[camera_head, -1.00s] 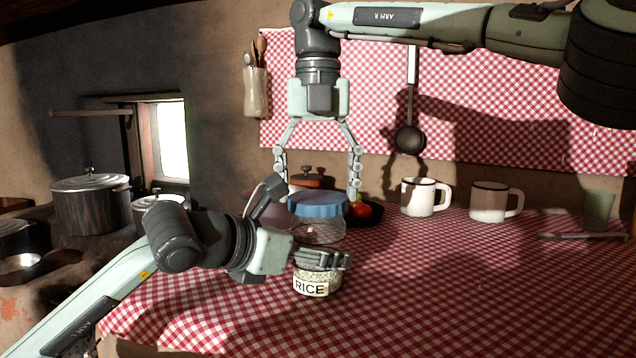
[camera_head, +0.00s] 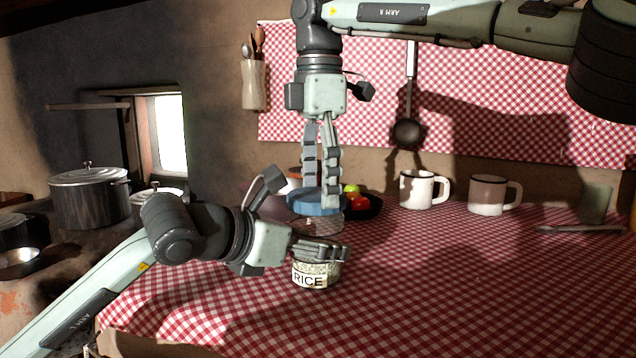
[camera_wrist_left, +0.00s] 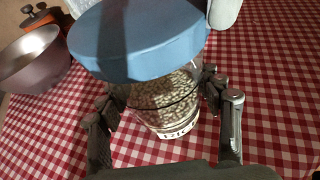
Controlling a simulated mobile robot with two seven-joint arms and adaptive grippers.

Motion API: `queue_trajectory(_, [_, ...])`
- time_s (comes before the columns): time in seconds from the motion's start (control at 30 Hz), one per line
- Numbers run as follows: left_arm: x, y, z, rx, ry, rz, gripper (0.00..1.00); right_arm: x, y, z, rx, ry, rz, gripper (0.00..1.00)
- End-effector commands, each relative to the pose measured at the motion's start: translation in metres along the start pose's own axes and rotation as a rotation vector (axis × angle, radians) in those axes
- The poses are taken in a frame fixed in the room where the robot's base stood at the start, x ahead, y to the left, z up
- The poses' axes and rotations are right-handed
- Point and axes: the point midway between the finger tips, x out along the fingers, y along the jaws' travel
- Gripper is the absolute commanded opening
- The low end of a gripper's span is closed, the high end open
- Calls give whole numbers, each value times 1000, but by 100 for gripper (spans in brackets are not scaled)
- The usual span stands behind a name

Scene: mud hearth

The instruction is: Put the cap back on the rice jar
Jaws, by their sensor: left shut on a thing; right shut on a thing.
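The rice jar (camera_head: 316,274), clear glass with a RICE label and pale grains inside, stands upright on the checked cloth. My left gripper (camera_head: 322,252) comes in from the left and is shut around the jar; its fingers flank the glass in the left wrist view (camera_wrist_left: 160,100). The blue cap (camera_head: 314,208) is at the jar's top and hides its mouth in the left wrist view (camera_wrist_left: 138,40). My right gripper (camera_head: 322,192) points straight down from above and is shut on the cap. I cannot tell whether the cap touches the rim.
A dark plate with red and green produce (camera_head: 358,202) is behind the jar. Two mugs (camera_head: 417,190) (camera_head: 488,196) stand to the right at the back. A metal bowl (camera_wrist_left: 36,60) shows in the left wrist view. The cloth at front right is clear.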

Motion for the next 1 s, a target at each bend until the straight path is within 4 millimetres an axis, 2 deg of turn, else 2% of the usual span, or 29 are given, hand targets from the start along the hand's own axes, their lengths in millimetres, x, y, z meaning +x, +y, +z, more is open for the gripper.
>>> queue_trajectory(0.2, [1,0,-2,-1,4,1,0,-1,-2,0,541,1,4,60])
queue_trajectory(0.4, [1,0,-2,-1,5,1,0,-2,-3,-1,884,0,5,60])
queue_trajectory(0.53, [1,0,-2,-2,5,1,0,-1,-3,-2,955,2,4,60])
queue_trajectory(0.77, [1,1,-2,-2,6,1,0,-1,-3,-2,957,2,3,60])
queue_trajectory(0.8, [1,1,-2,-2,6,1,0,-1,-3,-2,957,2,3,76])
queue_trajectory(0.97, [1,1,-2,-2,6,1,0,-2,-3,-2,956,3,3,95])
queue_trajectory(1.0, [1,1,-2,-2,6,1,0,-2,-3,-2,956,3,3,95])
